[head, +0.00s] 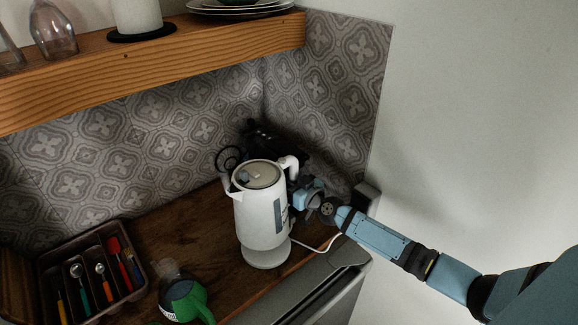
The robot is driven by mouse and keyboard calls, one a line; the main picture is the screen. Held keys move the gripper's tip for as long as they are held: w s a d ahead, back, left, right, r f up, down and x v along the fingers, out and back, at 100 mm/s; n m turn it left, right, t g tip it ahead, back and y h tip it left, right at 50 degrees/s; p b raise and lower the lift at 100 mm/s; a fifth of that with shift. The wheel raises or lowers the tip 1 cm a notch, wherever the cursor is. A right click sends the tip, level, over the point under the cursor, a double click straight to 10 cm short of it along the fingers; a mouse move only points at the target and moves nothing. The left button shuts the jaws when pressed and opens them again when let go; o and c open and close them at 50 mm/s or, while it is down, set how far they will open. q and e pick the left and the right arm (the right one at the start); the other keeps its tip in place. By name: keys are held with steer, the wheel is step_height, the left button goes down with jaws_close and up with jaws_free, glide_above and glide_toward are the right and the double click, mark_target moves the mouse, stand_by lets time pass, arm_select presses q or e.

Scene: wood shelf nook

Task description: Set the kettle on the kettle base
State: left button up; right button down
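The white kettle (259,215) stands upright at the middle of the counter, with its grey lid on top and its handle (290,165) on the right. The round white kettle base (267,257) shows directly under it, with a white cord running off to the right. The kettle's underside is over the base; I cannot tell whether it rests fully on it. My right gripper (297,194) is at the handle from the right and appears closed around it; its fingertips are partly hidden. My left gripper is not in view.
A brown cutlery tray (141,270) with coloured utensils lies at the left. A green-and-clear container (186,300) is at the front. A dark appliance (262,138) stands behind the kettle. A wooden shelf (190,65) with glasses and plates overhangs the counter.

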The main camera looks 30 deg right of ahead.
steer(key=shift+s+d, duration=0.2)
steer(key=shift+s, duration=0.05)
steer(key=shift+f+b, duration=0.45)
steer(key=shift+b, duration=0.1)
step_height(320, 180, down, 4)
steer(key=b, duration=0.4)
steer(key=shift+f+b, duration=0.2)
steer(key=shift+b, duration=0.2)
stand_by(0.9)
